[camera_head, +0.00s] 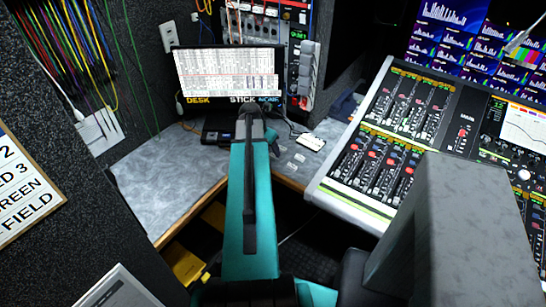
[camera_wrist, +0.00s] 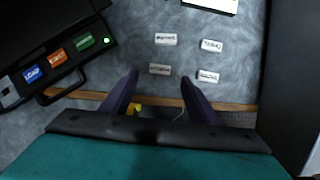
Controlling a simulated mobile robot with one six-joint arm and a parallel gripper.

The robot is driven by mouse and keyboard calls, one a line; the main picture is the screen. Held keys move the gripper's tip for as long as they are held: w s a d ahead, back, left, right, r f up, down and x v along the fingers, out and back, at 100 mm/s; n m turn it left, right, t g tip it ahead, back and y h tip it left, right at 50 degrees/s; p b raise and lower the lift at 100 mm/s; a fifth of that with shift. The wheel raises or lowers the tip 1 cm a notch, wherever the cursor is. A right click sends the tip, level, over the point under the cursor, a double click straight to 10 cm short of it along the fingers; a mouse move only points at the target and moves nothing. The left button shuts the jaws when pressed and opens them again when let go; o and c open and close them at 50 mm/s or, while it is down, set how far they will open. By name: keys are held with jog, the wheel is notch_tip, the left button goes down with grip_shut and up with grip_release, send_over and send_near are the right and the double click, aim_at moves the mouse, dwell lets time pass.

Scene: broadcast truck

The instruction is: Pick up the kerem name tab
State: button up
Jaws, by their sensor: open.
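Several small white name tabs with dark handwriting lie on the grey desk top. In the wrist view they form two rows: an upper left tab (camera_wrist: 165,39), an upper right tab (camera_wrist: 211,45), a lower left tab (camera_wrist: 159,69) and a lower right tab (camera_wrist: 208,76). The writing is too small to tell which one reads kerem. My gripper (camera_wrist: 160,77) is open and empty, its two dark fingers pointing toward the tabs. The lower left tab shows between the fingertips; the lower right tab is just right of the right finger. In the head view some tabs (camera_head: 298,157) show right of my teal arm.
A black device (camera_wrist: 45,45) with blue, orange and green labels and a green light sits left of the tabs. The desk's wooden front edge (camera_wrist: 240,106) runs below them. A monitor (camera_head: 229,75) stands behind; a mixing console (camera_head: 385,135) is at right.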

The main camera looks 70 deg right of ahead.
aim_at(273, 155)
jog(key=shift+p+x, duration=0.55)
jog(key=shift+x, duration=1.95)
jog(key=shift+c, duration=0.2)
jog(key=c, duration=1.1)
